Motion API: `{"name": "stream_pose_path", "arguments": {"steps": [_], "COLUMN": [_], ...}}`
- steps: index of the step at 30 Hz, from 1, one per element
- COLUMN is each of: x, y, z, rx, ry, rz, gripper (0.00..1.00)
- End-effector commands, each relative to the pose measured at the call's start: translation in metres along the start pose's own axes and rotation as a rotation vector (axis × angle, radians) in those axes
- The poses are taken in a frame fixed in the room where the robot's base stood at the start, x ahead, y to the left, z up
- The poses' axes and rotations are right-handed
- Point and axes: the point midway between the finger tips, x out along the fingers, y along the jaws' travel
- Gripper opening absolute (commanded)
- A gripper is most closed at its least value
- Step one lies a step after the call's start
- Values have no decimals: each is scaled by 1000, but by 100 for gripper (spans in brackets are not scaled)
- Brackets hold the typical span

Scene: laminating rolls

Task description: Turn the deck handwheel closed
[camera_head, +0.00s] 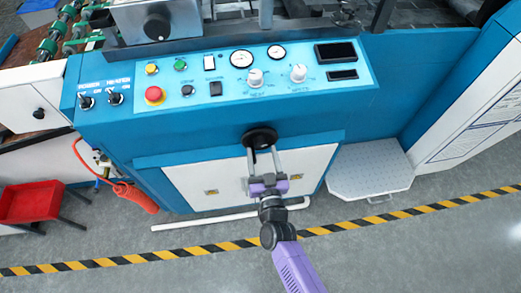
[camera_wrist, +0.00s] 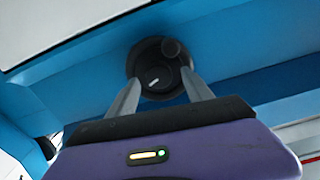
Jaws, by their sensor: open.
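The deck handwheel is a small black round wheel (camera_head: 259,138) on the blue front of the machine, below the control panel. In the wrist view the wheel (camera_wrist: 155,68) shows a raised round knob at its upper right and a short white mark near its centre. My gripper (camera_head: 263,150) is in front of the wheel with its two grey fingers apart, pointing at it. In the wrist view the fingertips (camera_wrist: 160,76) lie over the wheel's lower left and right sides. I cannot tell whether they touch it.
The control panel (camera_head: 225,75) with gauges, knobs and a red button (camera_head: 154,95) is above the wheel. White cabinet doors (camera_head: 215,185) are below. A grey step plate (camera_head: 369,169) stands to the right, a red tray (camera_head: 30,202) to the left. Striped tape (camera_head: 150,257) crosses the floor.

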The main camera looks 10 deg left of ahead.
Motion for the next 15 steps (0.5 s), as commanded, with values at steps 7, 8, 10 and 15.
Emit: {"name": "stream_pose_path", "arguments": {"steps": [7, 8, 10, 15], "x": [18, 18, 19, 18], "y": [0, 0, 0, 0], "z": [1, 1, 0, 0], "rx": [1, 1, 1, 1], "ry": [-1, -1, -1, -1], "rz": [0, 0, 0, 0], "gripper": [59, 59, 59, 55]}}
